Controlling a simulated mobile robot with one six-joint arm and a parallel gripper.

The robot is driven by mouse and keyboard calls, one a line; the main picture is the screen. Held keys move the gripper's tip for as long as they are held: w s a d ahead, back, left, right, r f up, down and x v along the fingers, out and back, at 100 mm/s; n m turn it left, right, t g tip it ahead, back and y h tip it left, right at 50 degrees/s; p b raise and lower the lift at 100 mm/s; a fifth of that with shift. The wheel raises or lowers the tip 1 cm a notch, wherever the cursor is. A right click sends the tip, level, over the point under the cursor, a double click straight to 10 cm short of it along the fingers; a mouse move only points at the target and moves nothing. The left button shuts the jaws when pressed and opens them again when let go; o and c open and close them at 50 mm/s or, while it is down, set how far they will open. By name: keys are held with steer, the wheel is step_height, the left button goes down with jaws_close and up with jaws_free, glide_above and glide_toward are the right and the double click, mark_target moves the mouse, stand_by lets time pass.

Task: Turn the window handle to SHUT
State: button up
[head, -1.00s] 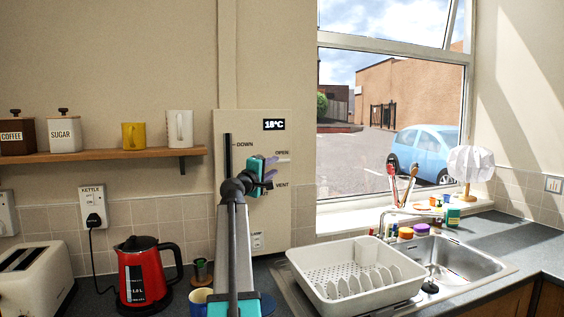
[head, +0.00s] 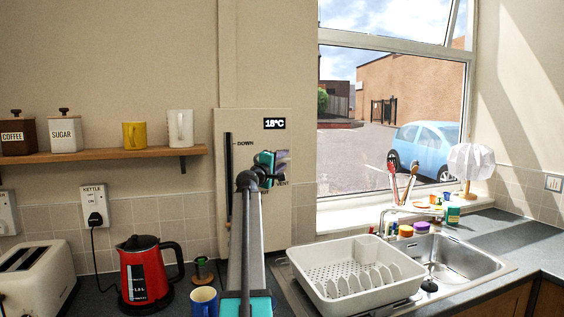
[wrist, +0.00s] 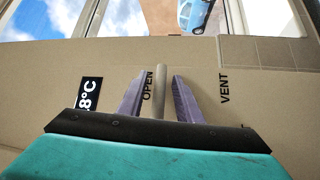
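The window handle (wrist: 160,92) shows in the wrist view as a thin beige bar standing out from the wall panel (wrist: 45,75). It lies beside the word OPEN, with VENT further right. My gripper (wrist: 157,85) is open, its two purple fingers on either side of the bar with a gap visible on both sides. In the head view my gripper (head: 283,163) is in front of the panel (head: 278,230), and it hides the handle and the OPEN word. I cannot read a SHUT label; only a dark mark shows at the teal gripper body's right edge.
A temperature display (head: 274,124) and a slot marked DOWN (head: 228,165) are on the panel. The window (head: 390,110) is to the right. Below stand a red kettle (head: 143,272), a blue mug (head: 203,301) and a dish rack (head: 345,300). A shelf (head: 100,156) is at left.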

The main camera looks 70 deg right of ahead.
jaws_close()
steer(key=shift+a, duration=0.2)
steer(key=shift+d+f, duration=0.1)
steer(key=shift+d, duration=0.1)
steer(key=shift+w, duration=0.15)
